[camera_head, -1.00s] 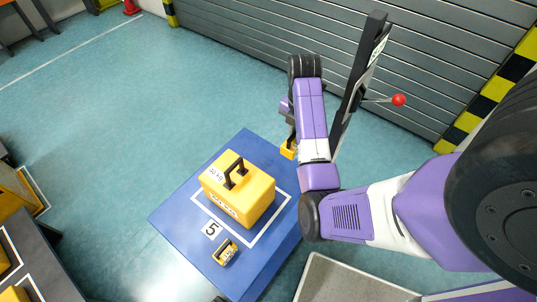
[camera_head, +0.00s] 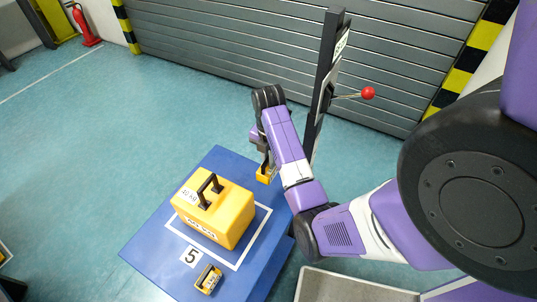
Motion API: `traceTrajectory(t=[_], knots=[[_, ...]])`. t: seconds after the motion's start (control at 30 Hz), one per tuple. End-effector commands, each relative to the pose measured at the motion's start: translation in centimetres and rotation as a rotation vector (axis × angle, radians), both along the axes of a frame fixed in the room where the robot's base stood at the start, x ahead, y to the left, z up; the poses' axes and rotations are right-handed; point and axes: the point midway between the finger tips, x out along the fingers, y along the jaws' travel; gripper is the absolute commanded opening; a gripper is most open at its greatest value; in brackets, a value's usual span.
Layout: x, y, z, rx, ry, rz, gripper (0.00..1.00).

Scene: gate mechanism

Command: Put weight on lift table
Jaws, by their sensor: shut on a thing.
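A large yellow weight (camera_head: 222,218) with a black handle stands upright on the blue table (camera_head: 150,258), inside a white outlined square next to the number 5. A small yellow weight (camera_head: 208,279) lies on the same table, near its front edge and outside the outline. My gripper (camera_head: 264,166) points down over the far right part of the blue table, behind the large weight. It is shut on another small yellow weight (camera_head: 263,176), which is partly hidden by my arm. I cannot tell whether this held weight touches the table.
A dark post (camera_head: 325,80) with a red-knobbed lever (camera_head: 368,93) stands right of my gripper. A grey shutter (camera_head: 230,50) closes off the back. A light tray-like surface (camera_head: 345,286) lies at the bottom right.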

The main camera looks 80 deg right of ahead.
Motion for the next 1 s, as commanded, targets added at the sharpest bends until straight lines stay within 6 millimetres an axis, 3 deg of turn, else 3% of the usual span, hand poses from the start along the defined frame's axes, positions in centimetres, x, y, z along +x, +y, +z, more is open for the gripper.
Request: traceTrajectory(t=[0.33,1.0], knots=[[0.1,-0.1,-5.9,-0.004,-0.003,-0.001,0.0],[0.2,-0.2,-11.3,-0.006,-0.005,0.0,0.0]])
